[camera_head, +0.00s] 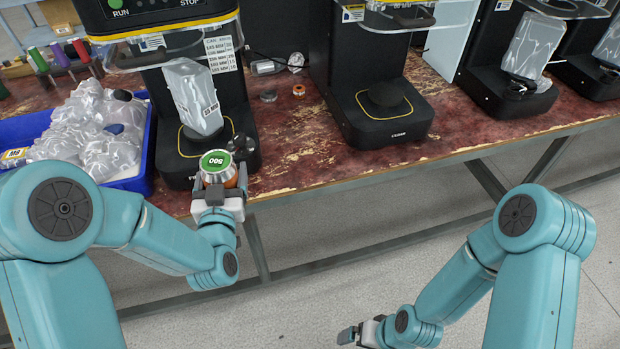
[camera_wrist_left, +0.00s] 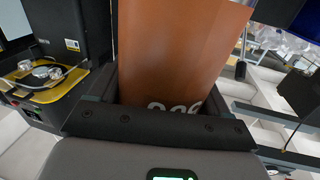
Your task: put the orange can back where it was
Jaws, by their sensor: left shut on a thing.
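The orange can (camera_head: 217,172) has a silver rim and a green lid label reading 500. My left gripper (camera_head: 218,190) is shut on it near the table's front edge, in front of the leftmost seamer. In the left wrist view the can (camera_wrist_left: 180,50) fills the jaws and shows part of a white marking. The can's underside is hidden, so I cannot tell whether it touches anything. My right gripper (camera_head: 360,334) is low at the bottom, well in front of the table and empty; its fingers are too small to read.
The leftmost seamer (camera_head: 222,25) holds a grey wrapped packet (camera_head: 193,97) on its plate. A blue bin (camera_head: 146,150) of wrapped packets stands left of it. More black seamers (camera_head: 375,75) stand to the right. The worn red tabletop (camera_head: 300,140) between the first two seamers is mostly clear.

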